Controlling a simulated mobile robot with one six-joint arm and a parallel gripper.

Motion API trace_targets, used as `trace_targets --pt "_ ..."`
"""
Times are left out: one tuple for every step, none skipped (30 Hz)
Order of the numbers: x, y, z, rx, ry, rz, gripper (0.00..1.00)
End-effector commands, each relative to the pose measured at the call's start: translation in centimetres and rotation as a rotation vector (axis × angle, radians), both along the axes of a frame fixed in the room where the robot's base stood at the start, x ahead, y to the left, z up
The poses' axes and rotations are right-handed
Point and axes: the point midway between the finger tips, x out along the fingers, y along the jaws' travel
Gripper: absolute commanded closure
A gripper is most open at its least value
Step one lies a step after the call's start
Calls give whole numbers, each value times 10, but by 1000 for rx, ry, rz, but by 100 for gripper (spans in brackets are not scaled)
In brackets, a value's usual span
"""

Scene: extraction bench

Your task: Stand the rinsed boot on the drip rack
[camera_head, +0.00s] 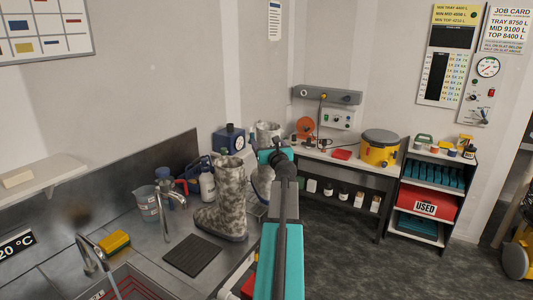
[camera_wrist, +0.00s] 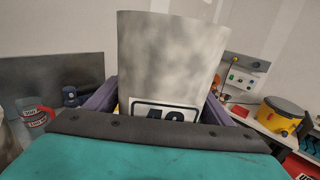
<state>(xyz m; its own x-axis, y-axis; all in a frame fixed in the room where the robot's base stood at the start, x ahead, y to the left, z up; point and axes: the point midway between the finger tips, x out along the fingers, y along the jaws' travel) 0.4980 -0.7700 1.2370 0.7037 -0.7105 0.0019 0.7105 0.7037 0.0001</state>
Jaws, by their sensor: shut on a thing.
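My gripper (camera_head: 275,156) is shut on a pale grey mottled boot (camera_head: 266,132), whose shaft stands up behind my wrist. In the wrist view the boot's shaft (camera_wrist: 170,60) is upright between the purple fingers (camera_wrist: 160,104). A white number label (camera_wrist: 165,112) on it is partly hidden by my gripper. My arm hides much of the boot, and I cannot tell whether its sole touches the bench. A second mottled grey-brown boot (camera_head: 224,200) stands upright on the bench to the left. I cannot pick out a drip rack for certain.
A dark ribbed mat (camera_head: 192,255) lies bare in front of the second boot. Left are a tap (camera_head: 172,190), a jug (camera_head: 146,205), a bottle (camera_head: 207,183), a yellow sponge (camera_head: 115,242) and the sink (camera_head: 125,283). A blue device (camera_head: 229,140) stands behind. A yellow pot (camera_head: 380,148) stands right.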

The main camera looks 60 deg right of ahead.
Motion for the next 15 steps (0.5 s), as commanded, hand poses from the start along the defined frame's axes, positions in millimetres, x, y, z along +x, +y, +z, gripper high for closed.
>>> trace_targets --pt "0 0 0 -1 -2 -1 88" --pt "0 0 -2 -1 -1 -1 88" --pt "-1 0 -4 0 -1 -1 88" --pt "-1 0 -7 1 -2 -1 88" --pt "-1 0 -9 1 -2 -2 88" --pt "-1 0 -14 0 -1 -2 88" --pt "-1 0 -17 1 -3 -1 88" --pt "-1 0 -20 1 -2 -1 88" --pt "-1 0 -25 1 -1 -1 88" --pt "-1 0 -27 2 -2 -1 88" --pt "-1 0 -30 1 -1 -1 88" --pt "-1 0 -32 1 -2 -1 88" --pt "-1 0 -33 1 -2 -1 88" --pt "-1 0 -34 -1 -2 -2 88" --pt "-1 0 -35 -1 -2 -2 88"
